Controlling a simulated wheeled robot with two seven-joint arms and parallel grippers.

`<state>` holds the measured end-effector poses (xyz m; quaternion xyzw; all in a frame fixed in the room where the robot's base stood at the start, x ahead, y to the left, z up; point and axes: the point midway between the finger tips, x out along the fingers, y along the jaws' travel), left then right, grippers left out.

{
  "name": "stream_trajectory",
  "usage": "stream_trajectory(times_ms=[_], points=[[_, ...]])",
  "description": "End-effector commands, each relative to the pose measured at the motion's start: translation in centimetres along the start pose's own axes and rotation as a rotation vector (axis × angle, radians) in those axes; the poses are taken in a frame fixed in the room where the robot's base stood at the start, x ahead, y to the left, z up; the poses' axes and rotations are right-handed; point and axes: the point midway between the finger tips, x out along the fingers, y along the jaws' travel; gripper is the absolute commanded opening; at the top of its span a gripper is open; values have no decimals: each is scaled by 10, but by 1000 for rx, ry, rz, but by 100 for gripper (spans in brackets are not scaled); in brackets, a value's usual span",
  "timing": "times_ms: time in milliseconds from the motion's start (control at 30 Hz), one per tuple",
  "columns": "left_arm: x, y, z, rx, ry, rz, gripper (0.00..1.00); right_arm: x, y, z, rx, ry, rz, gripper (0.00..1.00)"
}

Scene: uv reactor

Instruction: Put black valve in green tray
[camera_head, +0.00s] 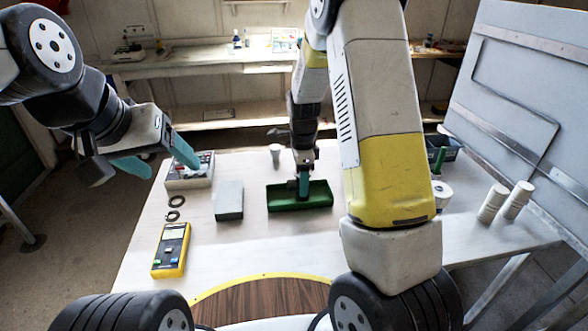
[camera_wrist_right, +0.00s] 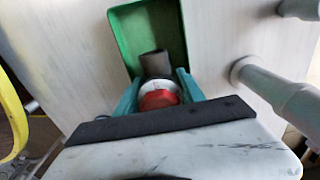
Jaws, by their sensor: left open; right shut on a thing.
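The green tray (camera_head: 284,202) lies on the table, and it also shows in the right wrist view (camera_wrist_right: 121,32). My right gripper (camera_head: 303,187) points down over the tray's middle. In the right wrist view its teal fingers (camera_wrist_right: 157,83) are shut on the valve (camera_wrist_right: 155,64), which shows a dark cylindrical end, a pale ring and a red part. The dark end overlaps the tray's near part in that view. I cannot tell whether the valve touches the tray floor. My left gripper (camera_head: 168,165) is open and empty, raised over the table's left side.
A grey block (camera_head: 229,200) stands left of the tray, with a yellow multimeter (camera_head: 171,250), dark rings (camera_head: 175,208) and a white box (camera_head: 188,178) further left. White cylinders (camera_head: 505,202) stand at the right. A dark bin (camera_head: 447,150) is at the back right.

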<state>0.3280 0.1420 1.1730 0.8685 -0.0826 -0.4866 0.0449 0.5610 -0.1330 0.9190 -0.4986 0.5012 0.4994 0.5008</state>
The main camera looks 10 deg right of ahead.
Motion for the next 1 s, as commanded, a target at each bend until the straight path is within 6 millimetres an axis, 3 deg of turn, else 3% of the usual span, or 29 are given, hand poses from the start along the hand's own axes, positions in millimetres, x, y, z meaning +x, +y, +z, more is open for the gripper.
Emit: stream_trajectory(times_ms=[200, 233, 333, 733, 1000], points=[[0, 0, 0, 0, 0, 0, 72, 2, 0, 0, 0, 0, -1, 0], [0, 0, 0, 0, 0, 0, 72, 3, 0, 0, 0, 0, -1, 48], [0, 0, 0, 0, 0, 0, 72, 2, 0, 0, 0, 0, -1, 67], [0, 0, 0, 0, 0, 0, 72, -3, 0, 0, -1, 0, -2, 68], [0, 0, 0, 0, 0, 0, 72, -53, -2, 1, -2, -1, -8, 68]])
